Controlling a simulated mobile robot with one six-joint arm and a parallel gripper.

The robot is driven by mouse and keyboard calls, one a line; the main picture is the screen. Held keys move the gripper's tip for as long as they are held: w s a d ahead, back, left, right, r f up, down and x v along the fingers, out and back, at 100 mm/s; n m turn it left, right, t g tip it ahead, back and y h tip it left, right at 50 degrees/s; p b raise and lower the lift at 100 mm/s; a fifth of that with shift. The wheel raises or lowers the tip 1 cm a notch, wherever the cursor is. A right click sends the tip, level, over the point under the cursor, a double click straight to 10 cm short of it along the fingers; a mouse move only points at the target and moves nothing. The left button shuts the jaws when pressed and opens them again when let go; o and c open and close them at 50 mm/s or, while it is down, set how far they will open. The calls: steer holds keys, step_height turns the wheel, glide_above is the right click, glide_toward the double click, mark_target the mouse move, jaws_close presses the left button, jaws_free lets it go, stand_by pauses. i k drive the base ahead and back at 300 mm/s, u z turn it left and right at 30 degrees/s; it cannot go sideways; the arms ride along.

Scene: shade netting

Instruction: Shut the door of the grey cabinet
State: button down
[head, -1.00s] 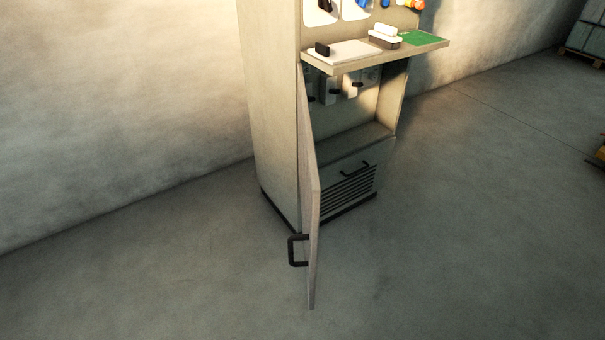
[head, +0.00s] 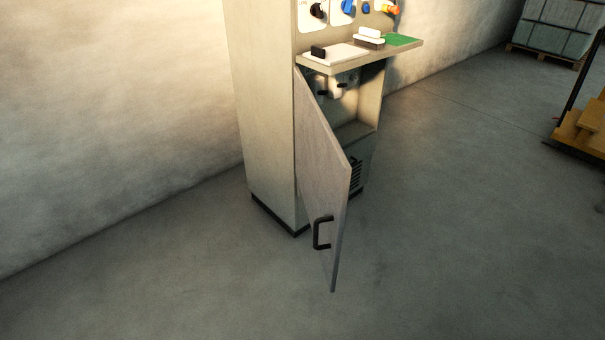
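The grey cabinet (head: 265,125) stands against the wall in the head view. Its door (head: 322,165) is hinged on the left side of the front and stands open, swung out toward me. A black bar handle (head: 317,233) is on the door's outer face near its free edge. The opening behind the door shows some dark knobs or switches inside, partly hidden by the door. My gripper is not in view.
A shelf (head: 408,44) juts out above the door, with a white sheet, a small block and a green board on it. At the right are a yellow wheeled item (head: 580,132) and a stacked pallet (head: 560,30). The floor in front is clear.

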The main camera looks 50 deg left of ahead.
mark_target(323, 171)
steer(key=z, duration=0.15)
steer(key=k, duration=0.9)
steer(key=u, duration=1.7)
steer(key=i, duration=1)
steer(key=u, duration=0.1)
steer(key=k, duration=0.4)
steer(key=u, duration=0.1)
